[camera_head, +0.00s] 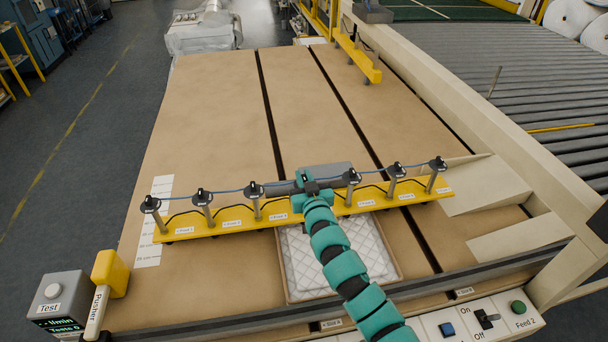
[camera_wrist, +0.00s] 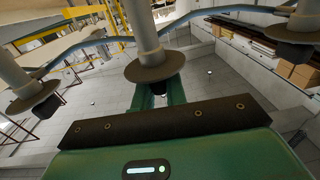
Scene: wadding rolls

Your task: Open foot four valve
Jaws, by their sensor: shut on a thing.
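A yellow bar (camera_head: 222,224) crosses the brown table with a row of grey posts, each with a dark valve on top, linked by a blue hose. My gripper (camera_head: 306,184) is at the fourth post from the left, the place of foot four. Its label is hidden behind my teal arm. In the wrist view my green jaws (camera_wrist: 158,97) are closed at the dark collar of the middle post, the foot four valve (camera_wrist: 154,66). The exact contact is partly hidden, and the valve's position cannot be told. Neighbouring valves (camera_head: 254,190) (camera_head: 351,177) stand apart on both sides.
A white quilted pad (camera_head: 292,268) lies under the bar. A grey Test box (camera_head: 58,300) and a yellow Pusher lever (camera_head: 108,274) stand at the front left. A switch panel (camera_head: 475,322) is at the front right, with a roller conveyor (camera_head: 500,75) beyond the beige rail.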

